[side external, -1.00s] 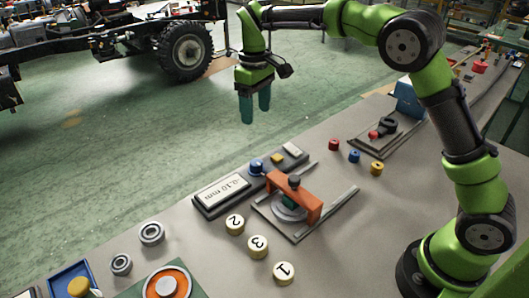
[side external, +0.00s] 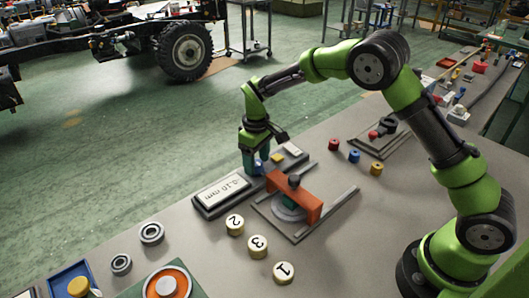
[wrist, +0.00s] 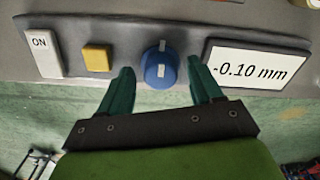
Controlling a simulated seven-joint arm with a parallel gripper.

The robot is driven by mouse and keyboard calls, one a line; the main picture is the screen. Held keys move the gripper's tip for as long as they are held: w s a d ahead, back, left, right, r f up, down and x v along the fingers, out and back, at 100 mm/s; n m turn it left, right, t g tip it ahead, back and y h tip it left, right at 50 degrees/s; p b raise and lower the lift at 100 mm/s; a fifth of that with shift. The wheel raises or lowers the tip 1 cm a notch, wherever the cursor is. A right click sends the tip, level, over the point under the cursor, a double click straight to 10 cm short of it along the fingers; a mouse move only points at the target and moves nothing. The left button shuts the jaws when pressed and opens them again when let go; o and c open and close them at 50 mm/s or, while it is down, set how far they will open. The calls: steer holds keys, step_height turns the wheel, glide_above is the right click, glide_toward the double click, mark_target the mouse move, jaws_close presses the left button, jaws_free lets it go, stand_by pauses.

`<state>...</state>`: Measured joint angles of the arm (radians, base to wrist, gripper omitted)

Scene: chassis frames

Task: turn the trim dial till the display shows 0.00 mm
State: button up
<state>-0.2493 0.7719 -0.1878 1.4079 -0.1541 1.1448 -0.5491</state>
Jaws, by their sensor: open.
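The blue trim dial (wrist: 158,70) sits on the grey control panel (wrist: 187,40), with a white mark on its top. The display (wrist: 255,67) beside it reads -0.10 mm; it also shows in the side view (side external: 222,190). My gripper (wrist: 157,82) is open, with one teal finger on each side of the dial and a visible gap to it in the wrist view. In the side view my gripper (side external: 256,170) is low over the panel, and its fingers hide most of the dial.
A yellow button (wrist: 97,57) and a white ON switch (wrist: 43,53) share the panel. An orange bridge fixture (side external: 294,196) stands close in front of it. Numbered discs (side external: 258,247) and small coloured knobs (side external: 354,156) lie on the bench.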

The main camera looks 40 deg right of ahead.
steer(key=shift+f, duration=0.1)
steer(key=c, duration=1.1)
steer(key=shift+o, duration=0.2)
steer(key=m, duration=0.4)
steer(key=shift+a+m, duration=0.1)
steer(key=shift+m, duration=1.7)
steer(key=o, duration=1.1)
steer(key=shift+c, duration=0.2)
